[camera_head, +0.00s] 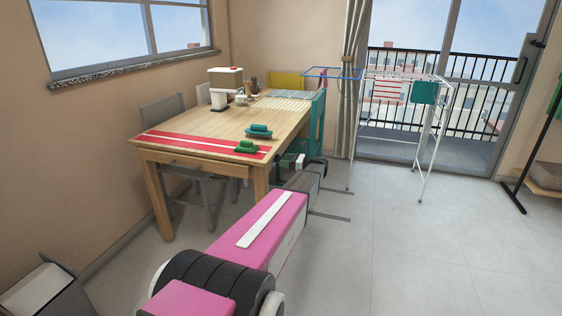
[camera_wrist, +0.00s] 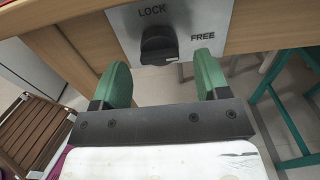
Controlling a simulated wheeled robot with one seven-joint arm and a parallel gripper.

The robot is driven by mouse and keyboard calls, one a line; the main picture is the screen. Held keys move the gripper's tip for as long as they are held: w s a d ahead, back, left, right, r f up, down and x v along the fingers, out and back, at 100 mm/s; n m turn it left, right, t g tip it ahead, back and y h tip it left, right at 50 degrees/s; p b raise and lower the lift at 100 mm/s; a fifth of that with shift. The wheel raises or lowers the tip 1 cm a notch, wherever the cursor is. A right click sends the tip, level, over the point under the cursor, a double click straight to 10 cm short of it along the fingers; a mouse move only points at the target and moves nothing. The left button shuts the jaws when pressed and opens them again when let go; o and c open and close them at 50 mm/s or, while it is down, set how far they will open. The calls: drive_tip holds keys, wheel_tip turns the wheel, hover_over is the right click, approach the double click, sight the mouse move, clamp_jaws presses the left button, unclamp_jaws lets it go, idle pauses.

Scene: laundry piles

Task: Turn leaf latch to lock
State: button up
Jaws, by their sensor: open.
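The leaf latch is a black knob (camera_wrist: 158,44) on a light metal plate (camera_wrist: 218,16) at the table's edge, in the wrist view. The plate reads LOCK above the knob and FREE to its right. I cannot tell which word the knob points at. My gripper (camera_wrist: 162,62) is open, with one green finger on each side just short of the knob and nothing between them. In the head view my gripper (camera_head: 292,161) is at the near right side of the wooden table (camera_head: 210,128), partly hidden by my arm. The latch cannot be made out there.
A red-striped runner (camera_head: 185,141) and green objects (camera_head: 259,130) lie on the table. A grey chair (camera_head: 163,112) stands behind it. A white drying rack (camera_head: 437,130) stands farther right.

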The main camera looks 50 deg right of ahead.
sight(279, 159)
drive_tip(key=shift+x, duration=1.3)
drive_tip(key=shift+c, duration=0.3)
drive_tip(key=c, duration=0.9)
drive_tip(key=shift+o, duration=0.2)
